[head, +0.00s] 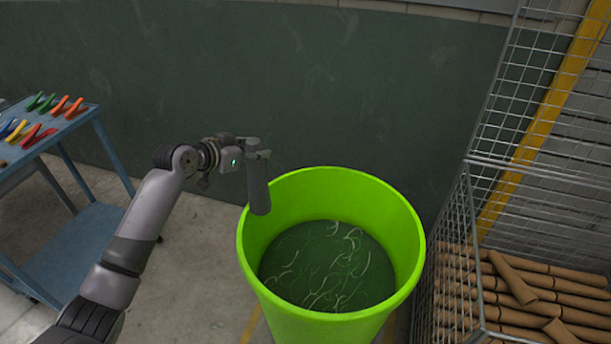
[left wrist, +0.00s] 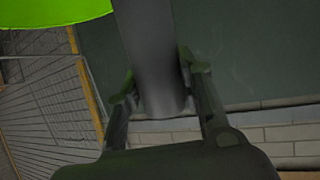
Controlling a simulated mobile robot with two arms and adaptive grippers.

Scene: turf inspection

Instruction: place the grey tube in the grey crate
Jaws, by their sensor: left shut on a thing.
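My left gripper (head: 256,156) is shut on the grey tube (head: 259,190). The tube hangs nearly upright below the fingers, its lower end overlapping the left rim of a green bin in the head view; I cannot tell whether they touch. In the left wrist view the tube (left wrist: 148,45) runs between the two fingers of the gripper (left wrist: 158,84). No grey crate shows in either view. My right gripper is not in view.
The large bright green bin (head: 410,235) holds dark green contents with pale strands. A wire cage (head: 470,215) with several brown tubes (head: 560,285) stands at the right. A blue cart (head: 85,235) with coloured clip-like tools (head: 40,130) stands at the left. A dark green wall (head: 300,85) is behind.

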